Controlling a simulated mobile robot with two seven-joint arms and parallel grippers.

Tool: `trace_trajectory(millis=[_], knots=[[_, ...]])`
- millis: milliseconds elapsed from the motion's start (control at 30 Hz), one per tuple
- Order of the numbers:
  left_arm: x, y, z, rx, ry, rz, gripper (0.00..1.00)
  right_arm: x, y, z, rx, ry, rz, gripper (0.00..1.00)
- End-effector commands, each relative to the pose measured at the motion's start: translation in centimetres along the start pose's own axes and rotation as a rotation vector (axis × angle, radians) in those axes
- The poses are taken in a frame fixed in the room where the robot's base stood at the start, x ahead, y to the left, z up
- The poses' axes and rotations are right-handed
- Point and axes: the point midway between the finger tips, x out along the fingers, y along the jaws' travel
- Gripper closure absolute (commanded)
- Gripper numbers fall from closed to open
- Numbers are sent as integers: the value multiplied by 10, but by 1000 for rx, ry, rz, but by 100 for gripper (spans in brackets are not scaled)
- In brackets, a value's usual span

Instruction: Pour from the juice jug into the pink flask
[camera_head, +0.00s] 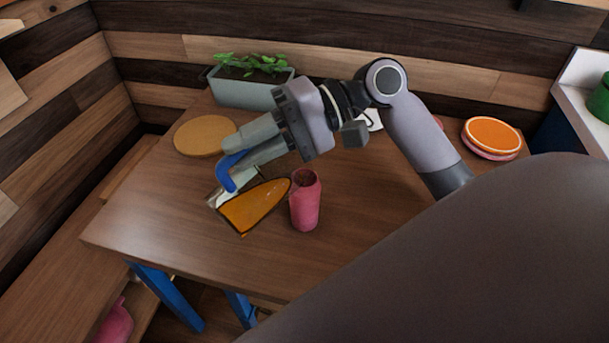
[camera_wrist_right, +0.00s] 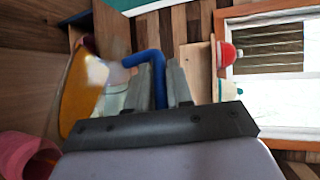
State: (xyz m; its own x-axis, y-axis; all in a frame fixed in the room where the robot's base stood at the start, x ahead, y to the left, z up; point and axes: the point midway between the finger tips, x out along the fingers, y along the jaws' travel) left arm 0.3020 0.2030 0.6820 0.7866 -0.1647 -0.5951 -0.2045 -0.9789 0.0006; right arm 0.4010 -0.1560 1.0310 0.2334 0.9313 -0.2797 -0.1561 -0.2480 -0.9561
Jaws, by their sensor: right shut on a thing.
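The juice jug (camera_head: 251,206) is clear with orange juice inside and a blue handle. It is tilted far over, nearly on its side, with its mouth end toward the pink flask (camera_head: 305,205). The flask stands upright on the table with its open top showing. My right gripper (camera_head: 236,158) is shut on the jug's blue handle. In the right wrist view the jug (camera_wrist_right: 79,88) is at the left, the gripper (camera_wrist_right: 160,85) holds the handle, and part of the flask (camera_wrist_right: 28,155) shows at lower left. I cannot tell whether juice is flowing. My left gripper is not in view.
The wooden table (camera_head: 160,230) has free room at its front left. A round wooden board (camera_head: 204,136) lies behind the jug. A grey planter (camera_head: 245,93) stands at the back. Orange and pink plates (camera_head: 492,135) are stacked at the right.

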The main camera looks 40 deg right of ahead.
Motion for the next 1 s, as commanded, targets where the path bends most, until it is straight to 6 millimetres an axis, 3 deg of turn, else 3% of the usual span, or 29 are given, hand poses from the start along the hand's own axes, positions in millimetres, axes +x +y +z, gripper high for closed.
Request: trace_trajectory(millis=[1000], knots=[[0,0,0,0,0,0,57,-6,-2,-2,11,-5,-32,100]])
